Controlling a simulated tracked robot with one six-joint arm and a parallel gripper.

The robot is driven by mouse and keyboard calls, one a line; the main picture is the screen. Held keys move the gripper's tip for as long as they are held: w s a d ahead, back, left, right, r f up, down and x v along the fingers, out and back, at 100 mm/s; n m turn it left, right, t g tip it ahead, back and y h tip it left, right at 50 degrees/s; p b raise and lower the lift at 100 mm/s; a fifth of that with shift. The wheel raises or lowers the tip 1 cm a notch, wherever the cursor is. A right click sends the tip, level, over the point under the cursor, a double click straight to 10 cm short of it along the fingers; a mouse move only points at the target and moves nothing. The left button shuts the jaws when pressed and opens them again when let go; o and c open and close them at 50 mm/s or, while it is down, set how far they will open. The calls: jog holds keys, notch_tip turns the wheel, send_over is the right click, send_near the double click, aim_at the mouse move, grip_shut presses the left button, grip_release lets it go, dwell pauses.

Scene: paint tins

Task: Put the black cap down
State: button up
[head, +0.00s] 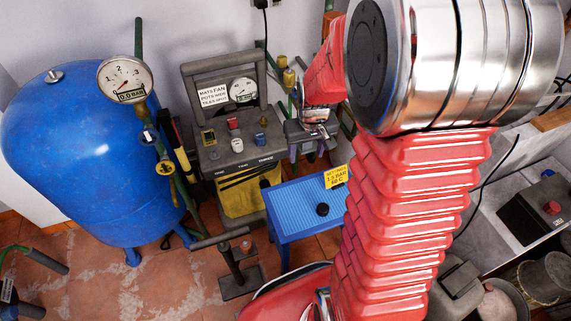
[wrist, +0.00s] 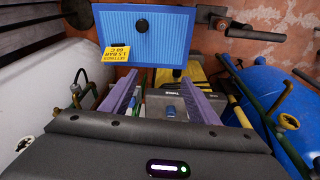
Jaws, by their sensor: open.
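The black cap (head: 322,209) is a small dark round piece resting on the ribbed blue top of a small table (head: 290,219). In the wrist view the cap (wrist: 142,25) lies near the middle of the blue top (wrist: 172,45), apart from my fingers. My gripper (head: 307,152) is beyond the table's far edge in the head view, in front of the grey control unit. In the wrist view its two purple fingers (wrist: 160,78) stand wide apart with nothing held between them.
A yellow label (head: 336,177) lies at the far right corner of the blue top. A grey unit with a gauge and knobs (head: 236,150) stands behind. A big blue tank (head: 80,150) is on the left. A black T-handled stand (head: 236,270) is left of the table.

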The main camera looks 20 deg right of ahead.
jog(key=s+a+r+n+t, duration=0.1)
jog(key=s+a+r, duration=0.5)
jog(key=s+r, duration=0.2)
jog(key=s+a+r+t, duration=0.2)
jog(key=s+a+r, duration=0.5)
jog(key=r, duration=0.4)
jog(key=shift+s+a+n+y, duration=0.3)
jog(key=shift+s+n, duration=0.1)
jog(key=shift+s, duration=0.1)
